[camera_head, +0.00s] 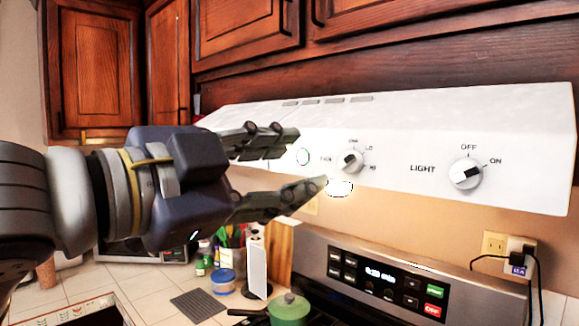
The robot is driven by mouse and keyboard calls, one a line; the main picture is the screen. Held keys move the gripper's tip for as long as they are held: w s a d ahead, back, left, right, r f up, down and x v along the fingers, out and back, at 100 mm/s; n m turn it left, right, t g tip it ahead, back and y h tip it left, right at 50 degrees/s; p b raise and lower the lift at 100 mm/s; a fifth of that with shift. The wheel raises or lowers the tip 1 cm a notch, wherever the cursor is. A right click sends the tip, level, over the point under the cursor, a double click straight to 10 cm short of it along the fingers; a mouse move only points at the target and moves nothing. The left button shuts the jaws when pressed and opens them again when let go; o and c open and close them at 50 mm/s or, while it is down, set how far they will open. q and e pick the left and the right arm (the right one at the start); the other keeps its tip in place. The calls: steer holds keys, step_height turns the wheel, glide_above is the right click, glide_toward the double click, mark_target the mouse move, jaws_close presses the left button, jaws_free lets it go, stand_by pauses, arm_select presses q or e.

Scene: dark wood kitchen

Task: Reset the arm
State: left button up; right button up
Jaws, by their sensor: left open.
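My left gripper (306,161) comes in from the left on my left arm (60,200). Its two fingers are spread apart, one above the other, with nothing visible between them. The fingertips are in front of the white range hood (420,130), close to the fan knob (349,161) at their right. Whether they touch the hood cannot be told. The light knob (466,173) is further right, below the word OFF. My right gripper does not show.
Dark wood cabinets (235,25) hang above and behind the hood. Below are a stove control panel (380,280), a green pot (289,309), a blue-lidded jar (223,281) and a paper towel roll (257,265). A cord is plugged into the wall outlet (495,243).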

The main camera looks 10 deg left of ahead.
arm_select(q)
steer(key=w+f+n+g+y, duration=0.15)
steer(key=w+f, duration=0.25)
steer(key=f, duration=0.4)
steer(key=w+f+n, duration=0.2)
steer(key=w+f, duration=0.2)
steer(key=f, duration=0.5)
steer(key=a+f+n+g+y, duration=0.1)
steer(key=a+f+n+y, duration=0.15)
steer(key=f, duration=0.85)
steer(key=a+f+n+g+y, duration=0.1)
steer(key=f+n, duration=0.2)
steer(key=f, duration=0.8)
steer(key=s+a+f+n+g+y, duration=0.3)
steer(key=s+a+f+g, duration=0.15)
steer(key=s+f, duration=0.8)
steer(key=s+a+f+n+g+y, duration=0.25)
steer(key=s+a+f, duration=0.35)
steer(key=s+f, duration=0.7)
step_height(320, 180, down, 28)
steer(key=g, duration=0.2)
steer(key=s+a+f+g, duration=0.1)
steer(key=s+a+f, duration=0.2)
steer(key=s+f, duration=1.3)
steer(key=shift+s+a+f+b, duration=0.2)
steer(key=shift+s+b, duration=0.25)
steer(key=shift+s, duration=0.35)
